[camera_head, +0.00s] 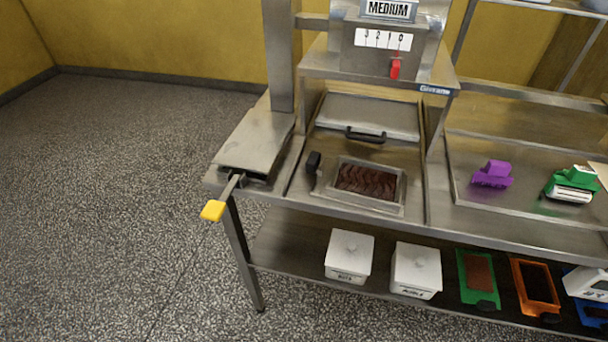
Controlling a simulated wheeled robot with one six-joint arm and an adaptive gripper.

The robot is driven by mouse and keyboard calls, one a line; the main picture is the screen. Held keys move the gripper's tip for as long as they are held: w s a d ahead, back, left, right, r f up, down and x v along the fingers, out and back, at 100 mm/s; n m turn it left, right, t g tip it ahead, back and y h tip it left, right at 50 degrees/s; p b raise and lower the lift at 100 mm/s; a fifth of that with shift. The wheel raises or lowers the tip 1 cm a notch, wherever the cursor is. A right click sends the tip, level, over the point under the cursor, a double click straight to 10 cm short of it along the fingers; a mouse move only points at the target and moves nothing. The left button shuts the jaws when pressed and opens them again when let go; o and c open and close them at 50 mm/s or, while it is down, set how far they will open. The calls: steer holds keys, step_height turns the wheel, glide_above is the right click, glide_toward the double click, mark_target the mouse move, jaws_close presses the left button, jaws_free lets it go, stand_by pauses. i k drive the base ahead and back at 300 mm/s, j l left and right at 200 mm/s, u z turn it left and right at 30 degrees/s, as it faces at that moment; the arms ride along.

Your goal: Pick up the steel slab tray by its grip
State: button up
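The steel slab tray (362,203) lies on the steel bench, below the upright machine. Dark brown, ridged slabs fill its middle. A black grip (313,162) stands up at its left side, joined by a short metal piece. Nothing covers the tray or the grip. My gripper is not in this view, so its place and state do not show.
Behind the tray is a flat steel lid (365,112) with a black handle (366,135). A yellow-ended lever (213,210) juts out at the bench's left end. Purple (492,174) and green (572,183) items lie right. White tubs (349,256) stand below. Floor at left is clear.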

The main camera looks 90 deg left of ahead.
mark_target(377, 187)
steer(key=u, duration=2.6)
steer(key=j+z, duration=0.1)
steer(key=j, duration=0.65)
